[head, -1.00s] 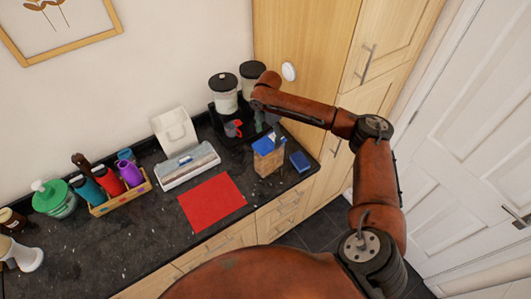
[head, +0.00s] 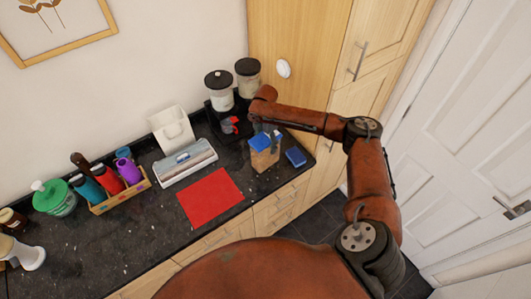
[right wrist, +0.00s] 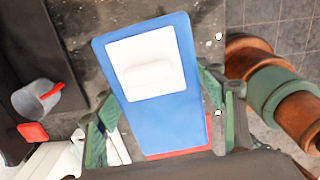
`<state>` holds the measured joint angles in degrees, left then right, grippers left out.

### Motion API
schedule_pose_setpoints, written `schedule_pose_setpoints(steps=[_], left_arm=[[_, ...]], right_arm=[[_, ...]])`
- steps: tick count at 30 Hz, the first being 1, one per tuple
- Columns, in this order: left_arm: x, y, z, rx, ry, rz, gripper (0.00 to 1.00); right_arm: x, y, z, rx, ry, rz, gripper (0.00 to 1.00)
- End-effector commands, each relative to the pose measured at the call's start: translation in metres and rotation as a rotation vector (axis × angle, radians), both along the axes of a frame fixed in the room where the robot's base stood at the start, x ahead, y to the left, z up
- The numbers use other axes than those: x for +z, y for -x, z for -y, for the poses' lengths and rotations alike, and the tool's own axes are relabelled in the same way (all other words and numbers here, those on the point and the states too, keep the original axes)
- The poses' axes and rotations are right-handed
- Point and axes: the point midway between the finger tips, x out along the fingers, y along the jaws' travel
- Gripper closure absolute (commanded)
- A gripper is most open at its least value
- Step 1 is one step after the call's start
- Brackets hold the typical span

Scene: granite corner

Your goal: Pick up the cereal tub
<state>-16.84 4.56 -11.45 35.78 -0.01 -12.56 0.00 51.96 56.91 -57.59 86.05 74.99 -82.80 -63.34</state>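The cereal tub (head: 265,158) is a clear tub with tan contents and a blue lid, standing upright near the counter's right end. In the right wrist view its blue lid with a white flap (right wrist: 148,66) fills the middle. My right gripper (right wrist: 157,88) is open above the tub, with one green finger beside each long edge of the lid. I cannot tell whether either finger touches it. My left gripper is not in view.
A red mat (head: 210,198) and a long box (head: 185,163) lie to the left. Lidded canisters (head: 219,95) stand behind, beside a scoop (right wrist: 36,100). A tall cabinet (head: 297,40) rises behind.

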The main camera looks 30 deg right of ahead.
Motion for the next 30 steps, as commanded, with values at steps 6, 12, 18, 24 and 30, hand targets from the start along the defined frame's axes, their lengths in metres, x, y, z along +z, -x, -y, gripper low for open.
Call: schedule_pose_setpoints(steps=[6,12,18,24,30], left_arm=[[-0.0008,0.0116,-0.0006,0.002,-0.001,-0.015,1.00],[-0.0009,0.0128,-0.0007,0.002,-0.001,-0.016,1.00],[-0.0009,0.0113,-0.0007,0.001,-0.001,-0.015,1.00],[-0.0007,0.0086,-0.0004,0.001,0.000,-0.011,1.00],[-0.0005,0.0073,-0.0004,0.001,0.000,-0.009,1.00]], right_arm=[[0.0004,0.0000,0.0002,0.000,0.000,0.000,0.53],[0.0004,0.0000,0.0002,0.000,0.000,0.000,0.67],[0.0003,0.0000,0.0002,0.000,0.000,0.000,0.80],[0.0003,-0.0001,0.0003,0.000,0.000,0.000,0.94],[0.0013,-0.0008,0.0003,-0.001,0.001,0.002,1.00]])
